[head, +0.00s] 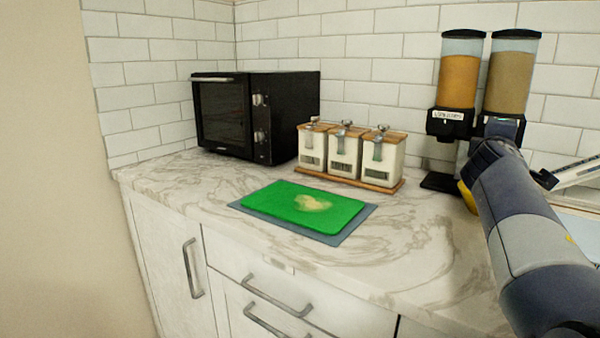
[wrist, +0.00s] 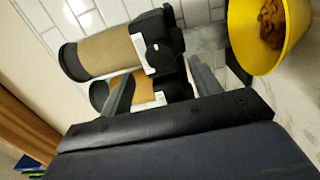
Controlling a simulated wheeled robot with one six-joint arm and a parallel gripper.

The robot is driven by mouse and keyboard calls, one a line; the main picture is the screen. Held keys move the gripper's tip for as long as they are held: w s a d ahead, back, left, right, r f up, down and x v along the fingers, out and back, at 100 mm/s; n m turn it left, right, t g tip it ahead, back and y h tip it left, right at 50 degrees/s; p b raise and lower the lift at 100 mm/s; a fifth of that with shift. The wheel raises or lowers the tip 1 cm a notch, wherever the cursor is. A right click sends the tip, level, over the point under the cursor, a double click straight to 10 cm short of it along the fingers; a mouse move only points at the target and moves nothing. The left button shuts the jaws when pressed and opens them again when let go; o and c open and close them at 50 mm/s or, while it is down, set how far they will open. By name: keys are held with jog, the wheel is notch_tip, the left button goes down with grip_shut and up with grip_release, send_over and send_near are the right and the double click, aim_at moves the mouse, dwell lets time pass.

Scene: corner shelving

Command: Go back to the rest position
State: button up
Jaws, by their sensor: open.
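My gripper (wrist: 160,68) is open in the wrist view, with two grey fingers apart and nothing visible held between them. My arm (head: 530,235) reaches up from the lower right in the head view; I cannot make out the fingers there. A yellow bowl (wrist: 279,62) with brown pieces in it shows at the top right of the wrist view, to the right of the fingers and apart from them. In the head view only a sliver of the yellow bowl (head: 467,196) shows beside my arm, near the dispensers; the arm hides the rest.
Two food dispensers (head: 457,85) stand against the tiled wall, also seen beyond my fingers (wrist: 105,52). Three canisters (head: 344,153) stand on a wooden tray left of them. A black oven (head: 235,115) fills the corner. A green cutting board (head: 303,207) lies on the marble counter (head: 410,240).

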jog(key=x, duration=0.4)
jog(key=shift+w+d+p, duration=0.3)
jog(key=shift+p, duration=0.05)
jog(key=shift+a, duration=0.1)
jog(key=b+v, duration=0.2)
jog(key=v, duration=0.9)
jog(key=w+d+n+p, duration=0.6)
jog(key=w+n+p, duration=0.2)
jog(key=n+p, duration=0.6)
jog(key=n, duration=0.4)
jog(key=shift+w+d, duration=0.35)
jog(key=shift+w, duration=0.05)
dwell(0.5)
